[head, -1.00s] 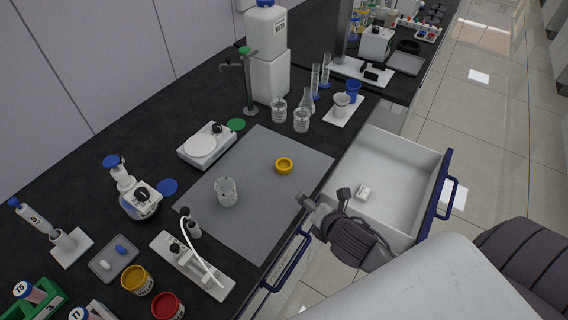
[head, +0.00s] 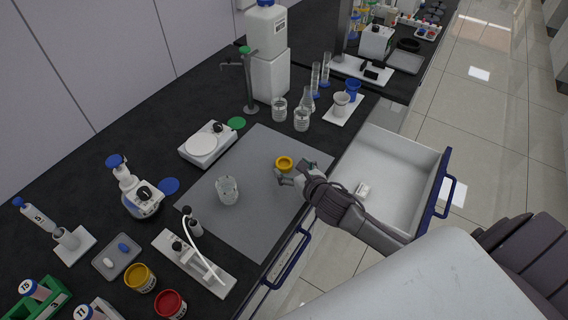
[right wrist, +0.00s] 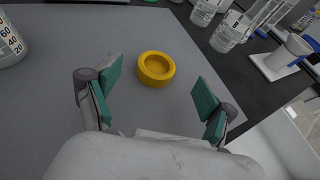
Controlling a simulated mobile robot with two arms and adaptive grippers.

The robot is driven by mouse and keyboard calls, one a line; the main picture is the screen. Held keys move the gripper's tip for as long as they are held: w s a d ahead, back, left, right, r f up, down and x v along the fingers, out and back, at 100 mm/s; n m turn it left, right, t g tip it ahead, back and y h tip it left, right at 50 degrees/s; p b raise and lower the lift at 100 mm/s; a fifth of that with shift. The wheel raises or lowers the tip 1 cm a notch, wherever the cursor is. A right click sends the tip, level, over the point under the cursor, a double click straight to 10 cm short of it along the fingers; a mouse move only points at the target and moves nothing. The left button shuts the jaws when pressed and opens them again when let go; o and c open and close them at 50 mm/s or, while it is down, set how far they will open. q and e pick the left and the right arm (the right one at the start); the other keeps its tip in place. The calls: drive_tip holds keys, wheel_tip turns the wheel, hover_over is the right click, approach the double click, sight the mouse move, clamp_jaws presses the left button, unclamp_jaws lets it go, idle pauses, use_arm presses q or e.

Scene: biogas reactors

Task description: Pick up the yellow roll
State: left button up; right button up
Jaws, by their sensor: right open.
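The yellow roll (head: 284,162) lies flat on the grey mat (head: 250,225), near the mat's right edge. In the right wrist view the roll (right wrist: 156,68) is a short yellow ring with a round hollow. My right gripper (head: 295,175) is just in front of the roll. Its green-padded fingers (right wrist: 152,100) are spread wide and empty. The roll is a little beyond the fingertips, between their lines, apart from both. My left gripper is not in view.
A glass beaker (head: 227,190) stands on the mat left of the roll. An open white drawer (head: 400,165) is below my right arm. A white scale (head: 207,144) and several glass vessels (head: 301,121) stand behind. The mat around the roll is clear.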

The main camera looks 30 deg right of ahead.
sight(284, 162)
drive_tip(key=shift+f+p+x, duration=0.15)
drive_tip(key=shift+p+x, duration=0.05)
drive_tip(key=shift+x, duration=1.1)
drive_tip(key=shift+f+p+x, duration=0.15)
drive_tip(key=shift+p+x, duration=0.05)
drive_tip(key=shift+x, duration=1.1)
drive_tip(key=shift+s+a, duration=0.1)
drive_tip(key=shift+s, duration=0.05)
drive_tip(key=c, duration=1.1)
drive_tip(key=shift+o, duration=0.2)
